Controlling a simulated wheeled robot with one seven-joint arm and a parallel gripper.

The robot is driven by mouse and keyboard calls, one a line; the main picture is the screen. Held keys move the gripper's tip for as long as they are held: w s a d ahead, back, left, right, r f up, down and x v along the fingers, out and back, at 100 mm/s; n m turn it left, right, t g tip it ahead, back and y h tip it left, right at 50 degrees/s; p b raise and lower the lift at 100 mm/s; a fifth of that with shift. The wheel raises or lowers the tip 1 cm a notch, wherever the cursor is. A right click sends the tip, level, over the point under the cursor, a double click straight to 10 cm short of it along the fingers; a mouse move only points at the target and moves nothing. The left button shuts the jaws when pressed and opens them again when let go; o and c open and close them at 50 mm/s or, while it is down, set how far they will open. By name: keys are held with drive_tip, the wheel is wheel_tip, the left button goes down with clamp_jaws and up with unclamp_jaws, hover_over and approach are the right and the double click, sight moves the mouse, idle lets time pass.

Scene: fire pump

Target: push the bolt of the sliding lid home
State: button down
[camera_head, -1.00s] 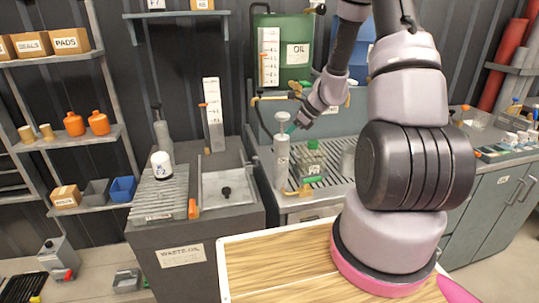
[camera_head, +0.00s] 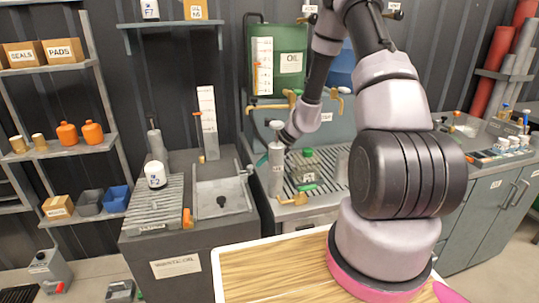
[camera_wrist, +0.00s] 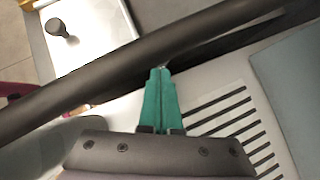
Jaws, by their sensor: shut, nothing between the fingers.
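A ribbed grey plate (camera_head: 153,206), which looks like the sliding lid, lies on the waste oil stand beside the open basin. An orange piece (camera_head: 187,218) sits at its front right corner; I cannot tell whether this is the bolt. A black knob (camera_head: 221,201) stands in the basin, and a similar knob shows in the wrist view (camera_wrist: 62,32). My gripper (camera_head: 277,136) is right of the basin, by the top of a grey cylinder. Its green fingers (camera_wrist: 162,75) are shut and empty. A dark tube crosses in front of their tips.
The grey cylinder (camera_head: 276,170) and a green-capped bottle (camera_head: 306,165) stand close by my gripper. The green oil tank (camera_head: 290,60) hangs behind. A wooden-topped surface (camera_head: 270,272) is in front.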

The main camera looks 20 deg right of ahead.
drive_tip(key=shift+w+a+f, duration=0.2)
drive_tip(key=shift+a+f, duration=0.15)
drive_tip(key=shift+f, duration=0.15)
drive_tip(key=shift+a, duration=2.7)
drive_tip(key=shift+r, duration=0.1)
